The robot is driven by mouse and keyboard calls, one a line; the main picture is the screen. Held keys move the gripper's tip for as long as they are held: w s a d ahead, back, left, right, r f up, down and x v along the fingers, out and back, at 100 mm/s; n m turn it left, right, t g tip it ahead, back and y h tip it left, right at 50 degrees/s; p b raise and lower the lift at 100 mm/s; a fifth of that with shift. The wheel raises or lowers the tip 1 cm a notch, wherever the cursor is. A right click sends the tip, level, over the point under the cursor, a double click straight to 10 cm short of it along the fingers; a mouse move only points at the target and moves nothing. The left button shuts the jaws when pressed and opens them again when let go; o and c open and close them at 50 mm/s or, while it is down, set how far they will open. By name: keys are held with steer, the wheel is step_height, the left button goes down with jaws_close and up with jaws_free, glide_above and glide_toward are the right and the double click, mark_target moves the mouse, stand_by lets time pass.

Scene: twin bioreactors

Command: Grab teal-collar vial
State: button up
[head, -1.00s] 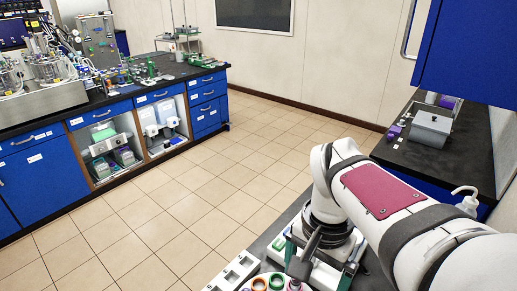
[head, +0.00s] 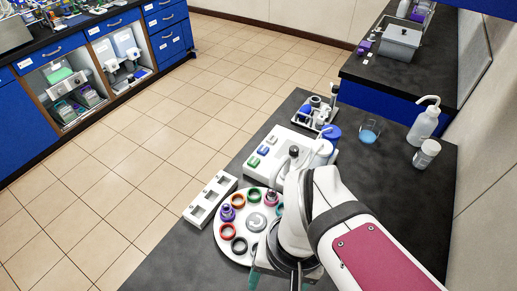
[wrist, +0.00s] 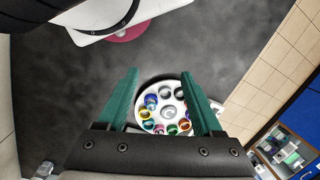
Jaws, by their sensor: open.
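A white round carousel (head: 229,247) with several coloured rings stands on the dark bench in the head view. A purple-collared vial (head: 227,212) and a pink-collared vial (head: 271,198) show on it. A teal ring (head: 280,209) shows at its right side, partly hidden by my arm; I cannot tell whether a vial stands in it. In the wrist view the carousel (wrist: 166,88) lies beyond my gripper (wrist: 160,72), between its two green fingers. The fingers are apart and empty. A bluish-teal piece (wrist: 152,101) shows at the carousel's left, too small to identify surely.
A white slotted rack (head: 210,201) lies left of the carousel. A white device (head: 270,157) with coloured buttons and a blue-lidded container stands behind it. A beaker (head: 369,131), wash bottle (head: 424,122) and white jar (head: 426,154) stand at right. The bench between is clear.

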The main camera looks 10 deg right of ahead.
steer(key=w+a+f+n+t+h, duration=0.35)
steer(key=f+n+h, duration=0.3)
steer(key=n, duration=0.75)
steer(key=w+a+f+n+t+h, duration=0.4)
steer(key=n+h, duration=0.3)
steer(key=n, duration=0.8)
steer(key=x, duration=0.5)
steer(key=f+x, duration=0.1)
steer(key=x, duration=0.4)
steer(key=s+x, duration=0.1)
steer(key=x, duration=0.5)
steer(key=shift+f, duration=0.2)
jaws_close()
